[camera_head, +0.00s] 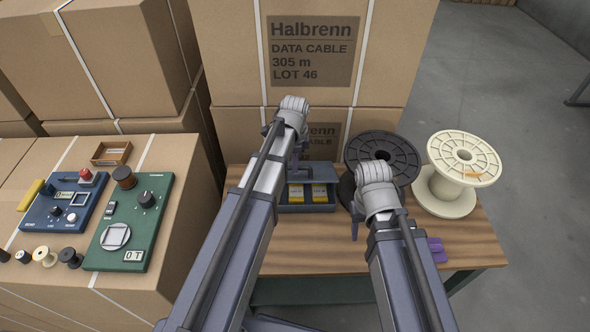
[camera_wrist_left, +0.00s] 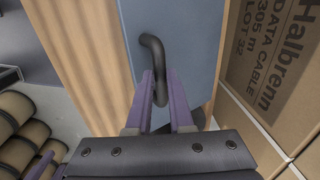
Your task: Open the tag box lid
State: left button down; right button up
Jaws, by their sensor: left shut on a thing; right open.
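The grey-blue tag box (camera_head: 322,208) stands on the wooden table behind my arms, with yellow-and-white tags (camera_head: 319,193) showing at its front. Its lid (camera_head: 321,172) is partly hidden by my left arm in the head view; I cannot tell how far it is raised. In the left wrist view the lid (camera_wrist_left: 190,35) is a flat blue-grey panel with a dark bent handle (camera_wrist_left: 155,48). My left gripper (camera_wrist_left: 161,88) is shut on that handle. My right gripper (camera_head: 397,238) is open over the table, right of the box, its fingers partly hidden by its arm.
A black spool (camera_head: 382,147) stands close right of the box, and a cream spool (camera_head: 463,158) beyond it. Stacked cartons (camera_head: 230,60) rise behind the table. At left, a carton carries blue (camera_head: 60,215) and green (camera_head: 135,215) instrument panels. Bare table (camera_head: 465,240) lies at right.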

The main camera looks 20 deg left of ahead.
pick_arm(q)
jog(key=w+a+r+p, duration=0.1)
jog(key=w+a, duration=0.1)
jog(key=w, duration=0.7)
jog(key=w+a+r+p, duration=0.1)
jog(key=w+a+r, duration=0.1)
jog(key=w, duration=0.7)
jog(key=shift+w+a, duration=0.15)
jog(key=shift+a, duration=0.45)
jog(key=c, duration=0.8)
grip_release()
jog(key=shift+r+p, duration=0.2)
jog(key=shift+p, duration=0.2)
notch_tip(320, 180, up, 8)
jog(key=p, duration=0.7)
jog(key=shift+s+f, duration=0.2)
jog(key=shift+f, duration=0.05)
